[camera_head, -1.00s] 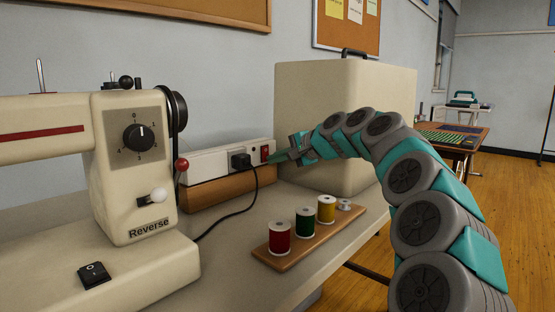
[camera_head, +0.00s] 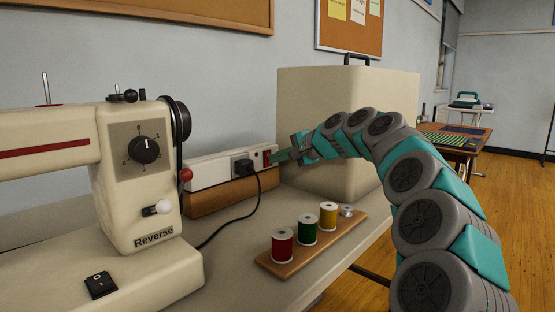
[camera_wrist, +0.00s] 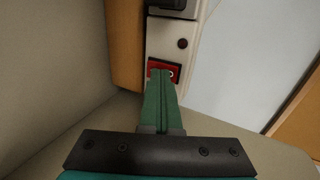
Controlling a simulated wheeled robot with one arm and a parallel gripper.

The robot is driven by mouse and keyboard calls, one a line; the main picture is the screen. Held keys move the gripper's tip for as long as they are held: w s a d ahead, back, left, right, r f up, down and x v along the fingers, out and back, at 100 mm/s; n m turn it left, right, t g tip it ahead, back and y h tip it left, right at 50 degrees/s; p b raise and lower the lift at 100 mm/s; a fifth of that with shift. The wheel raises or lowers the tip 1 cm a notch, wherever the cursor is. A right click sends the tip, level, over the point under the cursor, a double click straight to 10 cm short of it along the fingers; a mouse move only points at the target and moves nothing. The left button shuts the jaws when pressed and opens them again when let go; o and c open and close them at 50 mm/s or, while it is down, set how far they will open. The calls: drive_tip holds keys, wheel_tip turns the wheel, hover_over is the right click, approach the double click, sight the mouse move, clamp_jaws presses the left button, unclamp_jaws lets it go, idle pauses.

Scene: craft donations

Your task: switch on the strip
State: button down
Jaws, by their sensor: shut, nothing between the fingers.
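The power strip (camera_head: 209,169) is white and lies on a wooden block (camera_head: 222,193) against the wall, with a black plug (camera_head: 242,166) in it. Its red rocker switch (camera_wrist: 153,65) is at the end nearest my gripper and also shows in the head view (camera_head: 267,158). My gripper (camera_wrist: 162,74) is shut and empty, its green fingertips at the switch and covering part of it. They look to be touching it or very close; I cannot tell which. The switch's exact tilt is hidden.
A cream sewing machine (camera_head: 128,208) stands at the left. A cream case (camera_head: 318,125) stands behind my arm. A wooden spool rack (camera_head: 290,262) with several thread spools sits in front. A black cord (camera_head: 232,217) runs from the plug across the table.

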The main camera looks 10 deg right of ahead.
drive_tip(key=f+v, duration=0.1)
drive_tip(key=v, duration=1.3)
drive_tip(key=shift+s, duration=0.2)
drive_tip(key=shift+d+f, duration=0.1)
drive_tip(key=shift+f, duration=0.05)
